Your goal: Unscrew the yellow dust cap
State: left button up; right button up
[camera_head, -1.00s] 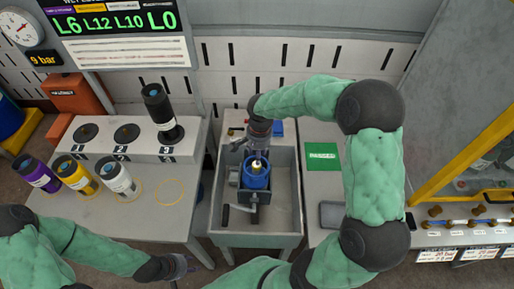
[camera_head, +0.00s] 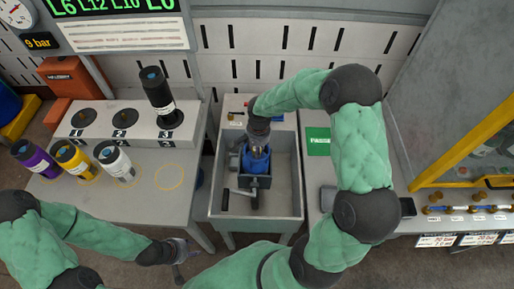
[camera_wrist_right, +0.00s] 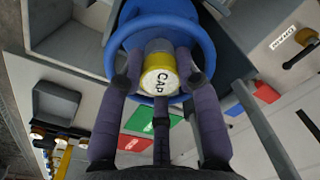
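The yellow dust cap (camera_wrist_right: 158,76), with a white top marked "CAP", shows in the right wrist view inside the blue collar (camera_wrist_right: 122,40) of a cylinder. In the head view the blue cylinder (camera_head: 257,163) stands in a clamp in the grey basin; the cap is hidden under my right gripper (camera_head: 258,140). The right gripper's fingers also show in the right wrist view (camera_wrist_right: 160,82), pointing down around the cap on several sides; whether they press on it is unclear. My left gripper (camera_head: 182,252) is empty, with fingers apart, near the bench's front edge.
The basin (camera_head: 290,190) has high walls around the clamp. On the left bench stand purple (camera_head: 35,160), yellow (camera_head: 75,157) and white (camera_head: 115,160) cylinders, and a black one (camera_head: 158,95) on the rack. A green pad (camera_head: 318,142) lies right of the basin.

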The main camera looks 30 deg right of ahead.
grip_shut()
jog(key=n+p, duration=0.1)
jog(key=n, duration=0.3)
jog(key=shift+n+p, duration=0.35)
jog(key=shift+n, duration=0.65)
jog(key=n+p, duration=0.2)
jog(key=n, duration=0.2)
jog(key=shift+r+n, duration=0.1)
jog(key=shift+n, duration=0.9)
